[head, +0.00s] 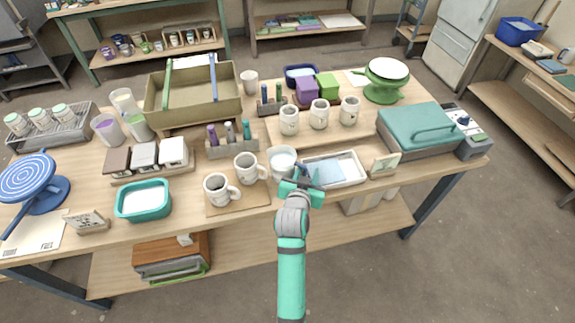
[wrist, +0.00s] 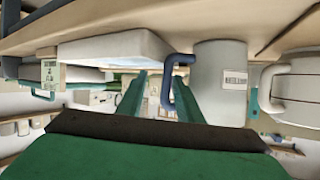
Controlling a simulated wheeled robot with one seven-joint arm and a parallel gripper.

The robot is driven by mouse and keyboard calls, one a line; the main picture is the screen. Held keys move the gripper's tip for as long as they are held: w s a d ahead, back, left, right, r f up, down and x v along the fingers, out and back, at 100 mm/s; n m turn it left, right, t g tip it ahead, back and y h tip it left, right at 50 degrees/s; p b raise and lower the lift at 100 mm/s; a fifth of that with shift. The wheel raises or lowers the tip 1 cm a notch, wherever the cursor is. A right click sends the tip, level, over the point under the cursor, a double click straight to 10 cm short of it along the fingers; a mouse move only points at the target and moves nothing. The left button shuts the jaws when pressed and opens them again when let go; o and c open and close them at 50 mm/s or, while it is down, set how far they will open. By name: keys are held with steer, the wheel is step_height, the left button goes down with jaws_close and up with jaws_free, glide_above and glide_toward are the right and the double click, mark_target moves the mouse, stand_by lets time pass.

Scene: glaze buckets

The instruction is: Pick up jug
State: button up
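The jug (head: 282,163) is a pale, round, open vessel near the table's front edge in the head view. In the wrist view, which is upside down, its grey-white body (wrist: 222,85) carries a small label and a dark blue handle (wrist: 168,85) on its left. My gripper (head: 301,188) is at the jug's right front side. In the wrist view my gripper (wrist: 158,95) is open, with the handle's outer bar between its green fingers. The right finger lies close to the handle loop and body; I cannot tell whether it touches them.
A white tray (head: 349,181) with a blue sheet is close on the right. Two white mugs (head: 219,189) (head: 247,168) stand on a board to the left. A card stand (head: 384,164) is right of the tray. Three mugs (head: 319,114) stand behind.

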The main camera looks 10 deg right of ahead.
steer(key=shift+w+a, duration=0.1)
steer(key=shift+a, duration=0.25)
steer(key=c, duration=0.7)
steer(key=shift+a, duration=0.3)
jaws_close()
steer(key=shift+d, duration=0.3)
steer(key=shift+w, duration=0.15)
steer(key=shift+s+d, duration=0.25)
steer(key=shift+w+a, duration=0.1)
steer(key=shift+a, duration=0.5)
steer(key=shift+d, duration=0.15)
